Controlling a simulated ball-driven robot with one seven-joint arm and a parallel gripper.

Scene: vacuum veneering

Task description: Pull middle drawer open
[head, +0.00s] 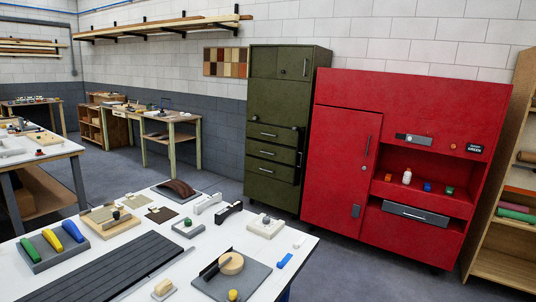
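A dark green cabinet (279,95) stands against the back wall in the head view, left of a red cabinet. Its lower front has a stack of three drawers with bar handles. The middle drawer (282,157) looks shut, between the upper drawer (282,138) and the lower drawer (280,173). Its handle (267,153) is a short light bar. My gripper is not in view.
A white worktable (300,246) crowded with tools fills the foreground, between the camera and the green cabinet. The red cabinet (336,152) stands close on the cabinet's right. Grey floor (220,175) is clear to its left. A wooden shelf (500,262) stands far right.

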